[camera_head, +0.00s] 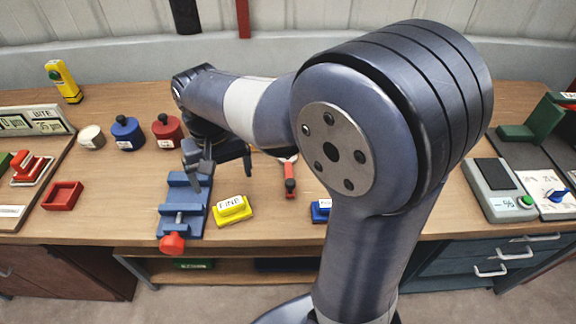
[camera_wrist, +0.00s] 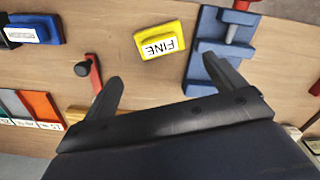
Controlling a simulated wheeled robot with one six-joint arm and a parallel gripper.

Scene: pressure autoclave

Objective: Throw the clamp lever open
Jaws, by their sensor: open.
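A red lever-like piece with a dark knob (camera_head: 290,186) stands near the middle of the bench; it also shows in the wrist view (camera_wrist: 95,74). A blue vise-like clamp (camera_head: 185,205) with a red knob (camera_head: 172,243) sits at the bench's front edge; its blue body is at the right in the wrist view (camera_wrist: 212,50). I cannot tell for certain which is the clamp lever. My gripper (camera_head: 220,160) is open and empty, above the bench behind the blue clamp. In the wrist view (camera_wrist: 161,72) one finger overlaps the blue clamp and the other is beside the red piece.
A yellow block marked FINE (camera_head: 232,210) lies between clamp and red piece. A blue block (camera_head: 320,211) lies right of the red piece. Blue (camera_head: 127,134) and red (camera_head: 167,131) knobbed pots stand behind left. A grey scale (camera_head: 497,190) is at right. Bare wood lies between.

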